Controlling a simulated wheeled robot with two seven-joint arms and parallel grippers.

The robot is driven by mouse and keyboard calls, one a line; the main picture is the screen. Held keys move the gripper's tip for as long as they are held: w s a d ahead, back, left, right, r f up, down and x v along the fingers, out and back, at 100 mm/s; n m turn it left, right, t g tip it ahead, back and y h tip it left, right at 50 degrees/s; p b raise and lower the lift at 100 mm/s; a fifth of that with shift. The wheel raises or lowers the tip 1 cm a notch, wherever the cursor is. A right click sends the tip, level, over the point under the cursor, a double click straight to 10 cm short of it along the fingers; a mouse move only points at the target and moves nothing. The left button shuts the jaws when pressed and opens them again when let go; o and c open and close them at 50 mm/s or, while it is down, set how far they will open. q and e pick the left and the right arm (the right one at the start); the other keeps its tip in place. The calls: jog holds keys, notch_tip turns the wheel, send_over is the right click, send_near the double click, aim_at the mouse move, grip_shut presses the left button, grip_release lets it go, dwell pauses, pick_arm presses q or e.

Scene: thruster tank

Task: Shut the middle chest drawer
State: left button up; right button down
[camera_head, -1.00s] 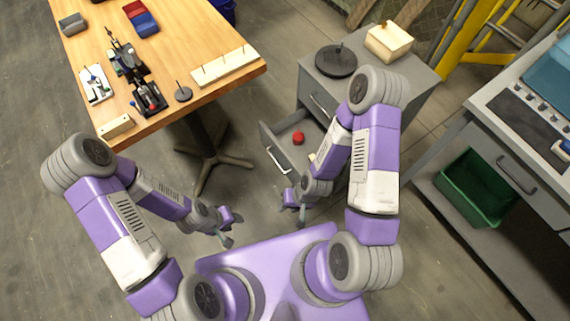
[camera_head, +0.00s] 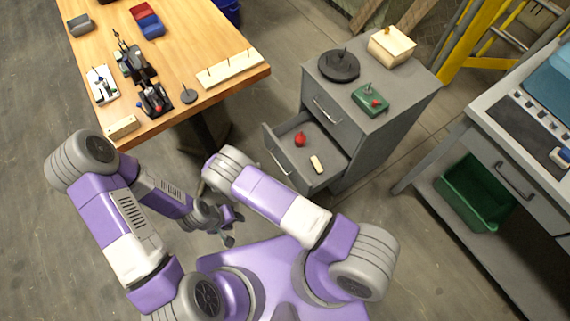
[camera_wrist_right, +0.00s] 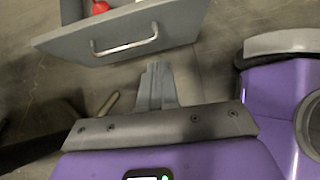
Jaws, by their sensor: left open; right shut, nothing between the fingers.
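The grey chest (camera_head: 375,135) stands right of the wooden table, and its drawer below the top one is pulled out. This open middle drawer (camera_head: 290,165) holds a red round object (camera_head: 301,139) and a small cream block (camera_head: 317,163). Its front and bar handle show in the right wrist view (camera_wrist_right: 175,28). My right gripper (camera_wrist_right: 158,72) is shut and empty, just short of the drawer front and apparently apart from it. In the head view it is hidden by my right arm. My left gripper (camera_head: 235,228) is open and empty, left of the drawer.
On the chest top are a dark round plate (camera_head: 338,67), a green block with a red knob (camera_head: 370,99) and a cream box (camera_head: 391,46). The wooden table (camera_head: 195,50) holds several parts. A grey bench with a green bin (camera_head: 474,192) stands right; floor lies between.

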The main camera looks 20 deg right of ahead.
jog(key=w, duration=0.1)
jog(key=t+b, duration=0.1)
jog(key=b, duration=0.1)
send_near(291, 164)
notch_tip(291, 164, down, 4)
jog(key=d, duration=0.1)
jog(key=w+d, duration=0.1)
jog(key=d, duration=0.1)
jog(key=shift+w+n, duration=0.1)
jog(key=shift+n, duration=0.3)
jog(key=shift+w+d, duration=0.1)
jog(key=shift+d, duration=0.35)
